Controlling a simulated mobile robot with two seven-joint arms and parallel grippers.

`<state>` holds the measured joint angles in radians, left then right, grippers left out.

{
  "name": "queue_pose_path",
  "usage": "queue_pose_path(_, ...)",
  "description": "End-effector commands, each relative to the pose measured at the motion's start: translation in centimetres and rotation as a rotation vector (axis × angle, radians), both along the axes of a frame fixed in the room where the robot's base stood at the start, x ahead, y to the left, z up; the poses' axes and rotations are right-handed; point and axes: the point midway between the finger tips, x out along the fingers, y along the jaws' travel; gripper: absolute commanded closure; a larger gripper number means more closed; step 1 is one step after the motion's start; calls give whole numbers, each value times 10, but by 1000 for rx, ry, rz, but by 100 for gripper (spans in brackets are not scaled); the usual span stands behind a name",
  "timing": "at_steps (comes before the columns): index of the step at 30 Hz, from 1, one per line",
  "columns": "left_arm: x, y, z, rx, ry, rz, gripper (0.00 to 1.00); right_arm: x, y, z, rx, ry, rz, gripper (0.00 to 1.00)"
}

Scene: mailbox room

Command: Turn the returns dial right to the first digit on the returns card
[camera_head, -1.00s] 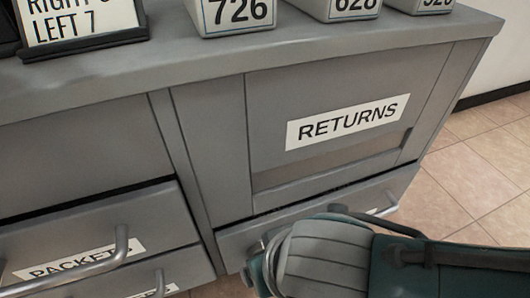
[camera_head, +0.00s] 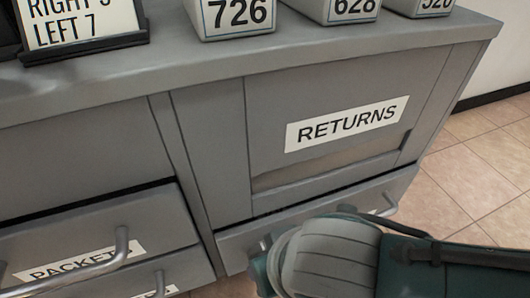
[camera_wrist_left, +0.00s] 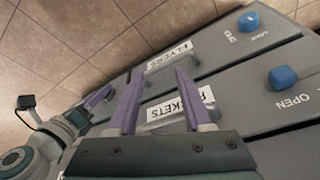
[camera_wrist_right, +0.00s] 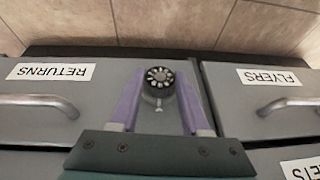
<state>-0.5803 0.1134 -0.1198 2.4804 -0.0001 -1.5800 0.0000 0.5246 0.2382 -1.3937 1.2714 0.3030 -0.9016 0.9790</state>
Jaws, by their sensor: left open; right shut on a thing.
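The dial's setting is too small to read. The returns card (camera_head: 80,22) stands on the counter at top left of the head view; it reads RIGHT, a digit cut by the frame edge, then LEFT 7. My left gripper (camera_wrist_left: 160,84) is open and empty before the FLYERS and PACKETS drawers.
Number blocks, including 726 (camera_head: 235,15), stand on the counter. Blue knobs (camera_wrist_left: 248,21) show in the left wrist view. Tiled floor (camera_head: 478,165) is open at right.

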Motion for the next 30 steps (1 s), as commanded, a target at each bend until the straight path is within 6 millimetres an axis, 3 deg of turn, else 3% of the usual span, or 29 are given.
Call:
queue_pose_path(8,0,0,5,1,0,-1,50,0,-5,-2,148,51,-6,100)
queue_pose_path(21,0,3,-31,11,-1,-8,50,3,-9,-7,441,140,-4,100)
queue_pose_path(30,0,3,-40,11,-1,-7,50,3,-9,-5,540,175,-1,100)
